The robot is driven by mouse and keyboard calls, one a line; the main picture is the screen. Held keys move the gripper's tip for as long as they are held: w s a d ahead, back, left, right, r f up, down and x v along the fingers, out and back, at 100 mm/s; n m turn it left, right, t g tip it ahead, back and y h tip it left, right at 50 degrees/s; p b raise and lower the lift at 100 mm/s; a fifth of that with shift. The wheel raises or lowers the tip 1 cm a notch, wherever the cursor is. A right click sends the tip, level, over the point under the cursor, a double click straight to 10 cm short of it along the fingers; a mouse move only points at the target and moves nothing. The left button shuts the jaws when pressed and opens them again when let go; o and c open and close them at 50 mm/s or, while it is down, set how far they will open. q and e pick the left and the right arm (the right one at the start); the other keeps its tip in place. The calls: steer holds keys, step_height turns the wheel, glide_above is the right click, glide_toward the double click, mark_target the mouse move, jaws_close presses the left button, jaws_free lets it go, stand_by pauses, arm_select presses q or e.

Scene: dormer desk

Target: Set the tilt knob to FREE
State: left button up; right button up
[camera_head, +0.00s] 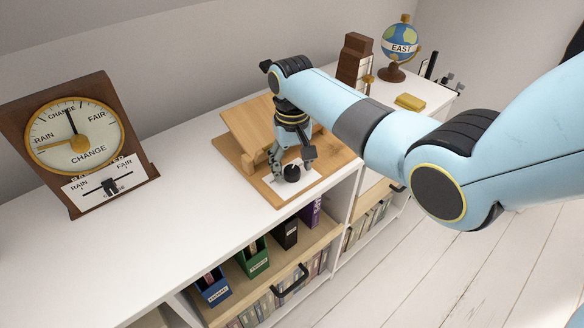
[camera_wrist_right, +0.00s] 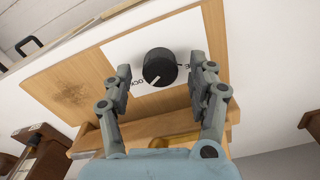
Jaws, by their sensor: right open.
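The tilt knob (camera_head: 292,173) is a round black knob on a white plate at the front of a wooden stand (camera_head: 249,176). The wrist view shows the knob (camera_wrist_right: 158,65) with a white pointer line slanting to the lower left, towards lettering that seems to read LOCK. Partly hidden lettering ending in E is on the right side of the white plate (camera_wrist_right: 122,51). My right gripper (camera_head: 292,163) is open above the plate. In the wrist view its fingers (camera_wrist_right: 161,72) are on both sides of the knob, with gaps visible. My left gripper is not in view.
A weather dial (camera_head: 76,140) stands left on the white shelf top (camera_head: 185,160). Folders and books fill the shelves below. The shelf top between dial and stand is clear.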

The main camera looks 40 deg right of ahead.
steer(key=shift+f, duration=0.4)
steer(key=c, duration=1.1)
steer(key=shift+c, duration=0.2)
